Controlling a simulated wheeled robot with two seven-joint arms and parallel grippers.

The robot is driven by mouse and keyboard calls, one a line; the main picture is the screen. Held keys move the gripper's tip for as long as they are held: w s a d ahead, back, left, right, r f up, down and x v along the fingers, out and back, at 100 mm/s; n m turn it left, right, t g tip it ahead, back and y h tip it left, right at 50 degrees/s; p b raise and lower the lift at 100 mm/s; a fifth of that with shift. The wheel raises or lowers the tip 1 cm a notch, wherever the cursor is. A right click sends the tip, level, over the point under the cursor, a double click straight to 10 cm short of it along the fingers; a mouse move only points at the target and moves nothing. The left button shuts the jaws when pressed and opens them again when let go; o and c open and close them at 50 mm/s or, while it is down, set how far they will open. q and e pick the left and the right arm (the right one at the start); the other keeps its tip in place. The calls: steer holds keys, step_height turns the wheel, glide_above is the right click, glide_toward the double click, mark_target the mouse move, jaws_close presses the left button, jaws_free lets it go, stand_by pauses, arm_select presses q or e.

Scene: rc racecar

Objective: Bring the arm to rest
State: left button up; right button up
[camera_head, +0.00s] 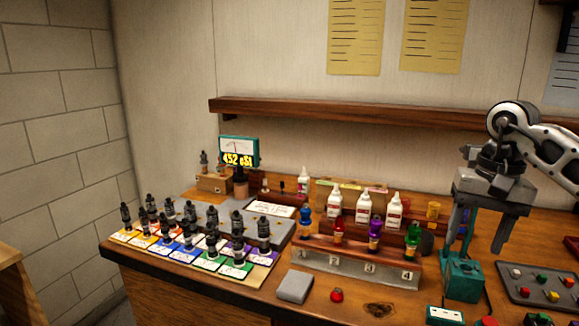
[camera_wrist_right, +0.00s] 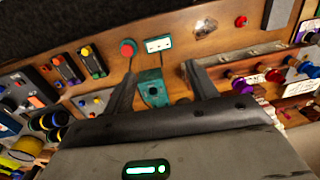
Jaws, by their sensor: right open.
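My right gripper (camera_head: 480,238) is at the right of the head view, pointing down with its jaws apart and nothing seen between them. It is above the workbench, over or just in front of a teal block-shaped device (camera_head: 463,279); the exact gap cannot be told. In the right wrist view the two dark fingers of the gripper (camera_wrist_right: 160,70) are spread, and the teal device (camera_wrist_right: 152,88) shows between them on the wooden bench. My left gripper is not in view.
A numbered rack (camera_head: 345,262) with colored bottles stands left of the gripper. A panel of colored buttons (camera_head: 540,285) lies to its right. Black figures stand on colored cards (camera_head: 190,252) at the left. A wooden shelf (camera_head: 350,112) runs along the wall behind.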

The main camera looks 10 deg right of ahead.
steer(key=w+a+f+m+y, duration=0.1)
steer(key=a+f+y, duration=0.35)
steer(key=a, duration=0.45)
steer(key=w+a+f+m+y, duration=0.1)
steer(key=a+f+m+y, duration=0.15)
steer(key=a+f, duration=0.45)
steer(key=s+a+r+m+t+y, duration=0.1)
steer(key=s+a+m+t+y, duration=0.1)
steer(key=a+m+y, duration=0.55)
steer(key=s+a+r+m+t+y, duration=0.15)
steer(key=a+m+y, duration=0.25)
steer(key=a+m, duration=0.55)
steer(key=s+d+f+m+t+h, duration=0.1)
steer(key=d+f+m+t+h, duration=0.4)
steer(key=m, duration=1.1)
steer(key=s+d+f+m+t+h, duration=0.1)
steer(key=d+f+m+t+h, duration=0.1)
steer(key=f+m+t+h, duration=0.95)
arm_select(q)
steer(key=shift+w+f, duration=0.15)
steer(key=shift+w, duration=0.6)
arm_select(e)
steer(key=s+d+f+m+g, duration=0.3)
steer(key=s+f+m+g, duration=0.7)
steer(key=m, duration=0.5)
steer(key=shift+s+d+f+m, duration=0.3)
steer(key=shift+s+m, duration=0.1)
steer(key=shift+s, duration=0.55)
